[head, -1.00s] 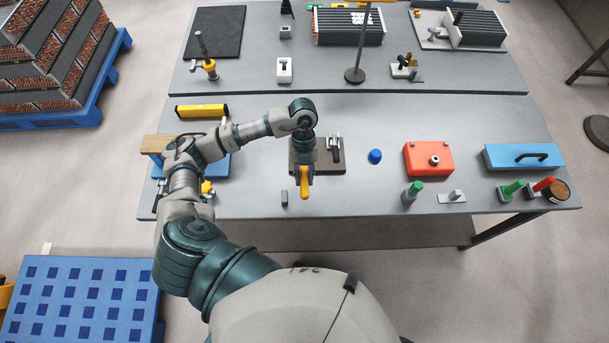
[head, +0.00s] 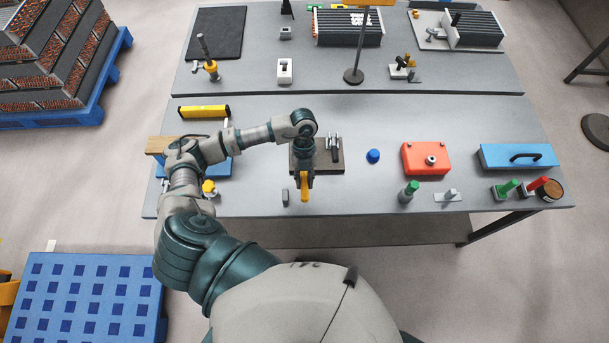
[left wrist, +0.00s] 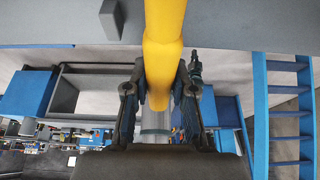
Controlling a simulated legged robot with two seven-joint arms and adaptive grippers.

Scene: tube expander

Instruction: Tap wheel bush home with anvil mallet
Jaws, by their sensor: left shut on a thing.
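My left gripper (head: 304,165) is over the dark brown block (head: 331,164) near the front of the bench and is shut on a yellow handle (head: 304,187), which I take to be the mallet's. The handle points toward the bench's front edge. In the left wrist view the yellow handle (left wrist: 163,50) runs between the two fingers (left wrist: 160,95). The mallet's head cannot be made out. A grey metal fork-like piece (head: 334,144) stands on the brown block beside the gripper. A red block (head: 415,159) to the right carries a small grey ring, possibly the bush. My right gripper is not in view.
A small grey block (head: 285,196) lies left of the handle. A blue knob (head: 373,156), a green-topped tool (head: 409,191) and a blue case (head: 500,156) stand to the right. A lamp-like post (head: 354,74) rises behind.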

